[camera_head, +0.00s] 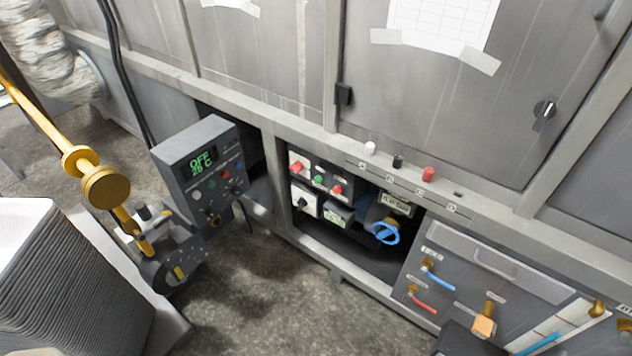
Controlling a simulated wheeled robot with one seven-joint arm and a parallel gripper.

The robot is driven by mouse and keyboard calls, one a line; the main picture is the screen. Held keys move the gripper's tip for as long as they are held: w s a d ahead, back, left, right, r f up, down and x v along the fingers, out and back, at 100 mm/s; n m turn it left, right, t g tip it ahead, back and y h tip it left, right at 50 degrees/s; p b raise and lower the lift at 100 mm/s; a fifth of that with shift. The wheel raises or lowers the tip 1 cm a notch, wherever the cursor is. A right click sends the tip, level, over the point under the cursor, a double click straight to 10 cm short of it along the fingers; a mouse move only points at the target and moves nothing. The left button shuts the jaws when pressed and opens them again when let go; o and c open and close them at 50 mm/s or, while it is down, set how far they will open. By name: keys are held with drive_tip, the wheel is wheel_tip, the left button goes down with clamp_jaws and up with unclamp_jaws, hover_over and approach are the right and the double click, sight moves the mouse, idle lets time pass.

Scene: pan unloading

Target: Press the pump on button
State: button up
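A recessed bay under the grey cabinet holds small switch boxes. One dark box (328,172) bears a green button (318,180) and a red button (336,189). Beside it a pale box carries a red knob (297,167). A grey control box (203,165) to the left shows green text reading "OFF" above a temperature. It has small coloured buttons, including a red one (225,174) and a green one (211,184). Labels are too small to read, so I cannot tell which button is the pump on button. I cannot make out my gripper in this view.
A yellow pipe (50,130) and a grey mechanism (165,255) stand at the left. A blue handle (385,233) sits in the bay. A valve panel (480,262) stands at right. Floor (260,290) before the bay is clear.

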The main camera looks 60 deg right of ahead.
clamp_jaws()
idle(1.4)
